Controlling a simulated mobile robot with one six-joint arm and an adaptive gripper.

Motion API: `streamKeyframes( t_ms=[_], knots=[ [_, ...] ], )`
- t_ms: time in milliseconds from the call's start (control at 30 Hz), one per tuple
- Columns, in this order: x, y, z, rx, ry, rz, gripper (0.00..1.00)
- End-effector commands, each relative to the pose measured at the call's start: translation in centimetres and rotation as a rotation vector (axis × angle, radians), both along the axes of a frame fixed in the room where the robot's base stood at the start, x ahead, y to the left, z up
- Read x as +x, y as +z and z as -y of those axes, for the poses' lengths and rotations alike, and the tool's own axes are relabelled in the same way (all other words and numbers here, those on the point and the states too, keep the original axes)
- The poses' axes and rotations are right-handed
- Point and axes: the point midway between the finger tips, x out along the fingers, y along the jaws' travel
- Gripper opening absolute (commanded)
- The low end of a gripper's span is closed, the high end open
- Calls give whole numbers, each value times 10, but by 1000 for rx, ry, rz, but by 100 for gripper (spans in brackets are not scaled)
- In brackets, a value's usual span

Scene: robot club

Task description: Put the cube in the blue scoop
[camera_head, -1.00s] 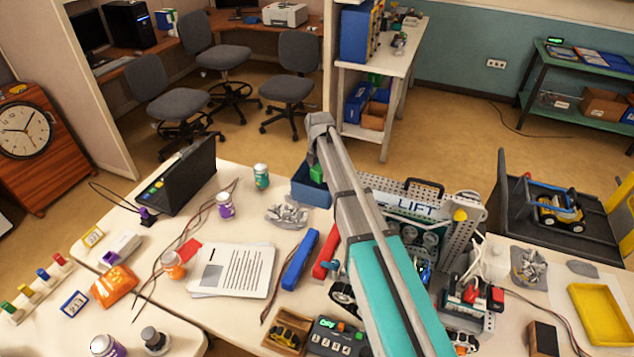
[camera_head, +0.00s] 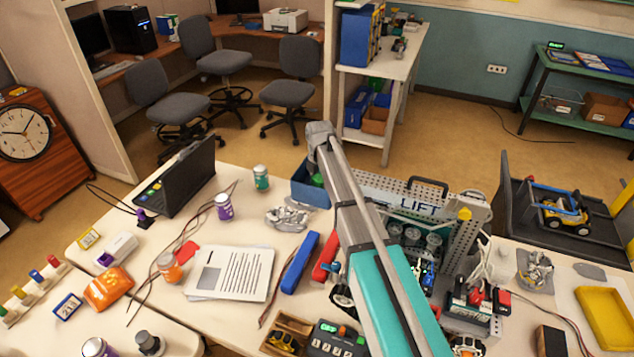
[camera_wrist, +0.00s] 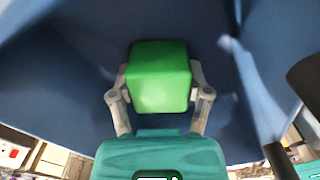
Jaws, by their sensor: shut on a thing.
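The green cube (camera_wrist: 160,76) is between the two fingers of my gripper (camera_wrist: 160,95), which is shut on it. The blue scoop (camera_wrist: 55,85) fills most of the wrist view around and beyond the cube. In the head view the blue scoop (camera_head: 308,194) stands near the table's back edge, left of the grey arm link. A bit of the green cube (camera_head: 317,180) shows at its opening, partly hidden by my arm. I cannot tell whether the cube touches the scoop's floor. The gripper itself is hidden in the head view.
A perforated metal LIFT rig (camera_head: 420,200) stands right of the scoop. Crumpled foil (camera_head: 287,218), a blue bar (camera_head: 300,262) and papers (camera_head: 230,273) lie in front of it. A laptop (camera_head: 178,182) and small jars are to the left.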

Motion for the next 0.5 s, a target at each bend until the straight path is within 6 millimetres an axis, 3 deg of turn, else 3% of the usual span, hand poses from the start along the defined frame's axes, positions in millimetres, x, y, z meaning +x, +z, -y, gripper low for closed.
streamKeyframes(
  t_ms=[67, 100, 267, 500],
  knots=[
    [0, -3, 0, 0, 0, 0, 16],
    [0, -3, 0, 0, 0, 0, 65],
    [0, -2, 0, 0, -1, 0, 94],
    [0, -2, 1, 0, -1, 0, 97]
  ],
)
